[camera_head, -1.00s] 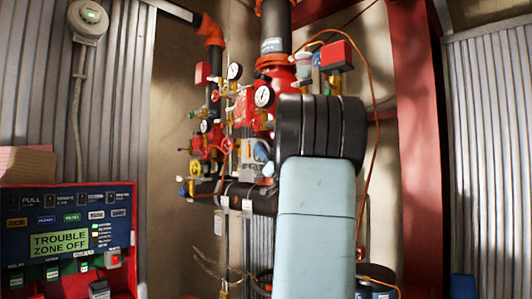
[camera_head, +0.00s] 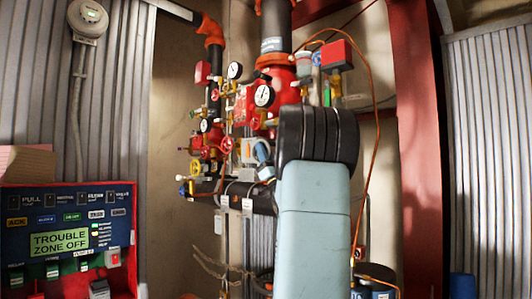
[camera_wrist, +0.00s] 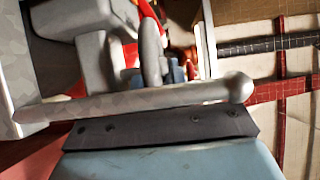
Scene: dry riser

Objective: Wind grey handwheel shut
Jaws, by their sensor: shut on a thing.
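In the wrist view, a grey rounded rim (camera_wrist: 151,50), which looks like part of the grey handwheel, stands upright beyond a pale grey bar. My gripper (camera_wrist: 172,71) is close against it and appears shut on it; the fingertips are partly hidden. In the head view, my gripper (camera_head: 263,155) is at the valve cluster, left of my black-banded arm joint. The handwheel cannot be made out clearly there, since my arm and gripper cover that area.
An orange cable (camera_head: 370,120) loops right of my arm. A red alarm panel (camera_head: 65,240) stands at lower left, and a red column (camera_head: 415,130) at right.

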